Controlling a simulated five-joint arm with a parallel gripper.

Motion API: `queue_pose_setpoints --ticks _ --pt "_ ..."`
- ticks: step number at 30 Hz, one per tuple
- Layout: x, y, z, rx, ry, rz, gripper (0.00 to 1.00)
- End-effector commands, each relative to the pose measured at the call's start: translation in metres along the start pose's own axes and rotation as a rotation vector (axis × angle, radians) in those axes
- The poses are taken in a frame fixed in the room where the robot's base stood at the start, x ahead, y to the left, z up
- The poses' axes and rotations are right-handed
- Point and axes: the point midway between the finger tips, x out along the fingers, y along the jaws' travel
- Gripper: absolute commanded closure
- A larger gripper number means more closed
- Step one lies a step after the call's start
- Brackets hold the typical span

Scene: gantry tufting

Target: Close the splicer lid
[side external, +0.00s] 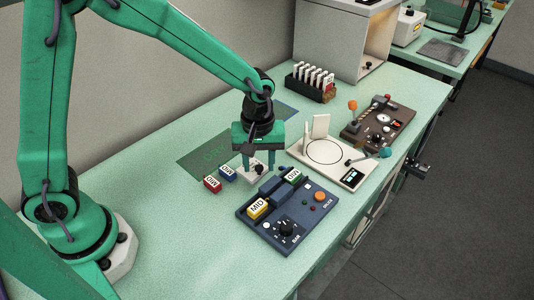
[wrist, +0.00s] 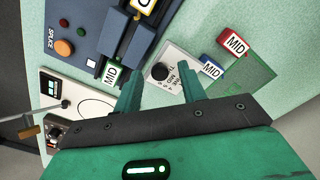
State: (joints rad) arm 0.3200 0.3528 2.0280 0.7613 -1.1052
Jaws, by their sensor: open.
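The splicer (side external: 272,229) is a dark blue box with a dial and orange and green buttons; in the wrist view it fills the upper left (wrist: 72,16).
Red (side external: 212,183) and blue (side external: 227,173) MID blocks lie left of the gripper near a green mat (side external: 205,158). A white device with a round plate (side external: 326,151) and a brown panel with levers (side external: 380,125) stand to the right.

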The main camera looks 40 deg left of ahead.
Motion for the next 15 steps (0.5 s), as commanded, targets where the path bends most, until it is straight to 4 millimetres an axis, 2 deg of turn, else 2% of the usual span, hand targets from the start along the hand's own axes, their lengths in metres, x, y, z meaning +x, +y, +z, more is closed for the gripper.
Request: queue_pose_setpoints --ticks 5,11,12,15 --pt "0.0001 0.0000 0.0000 0.000 0.000 0.000 0.59" --pt "-0.0001 0.0001 0.0000 0.000 0.000 0.000 0.97" --pt "-0.0002 0.0001 0.0000 0.000 0.000 0.000 1.00" --pt "-0.0002 0.0001 0.0000 0.000 0.000 0.000 1.00"
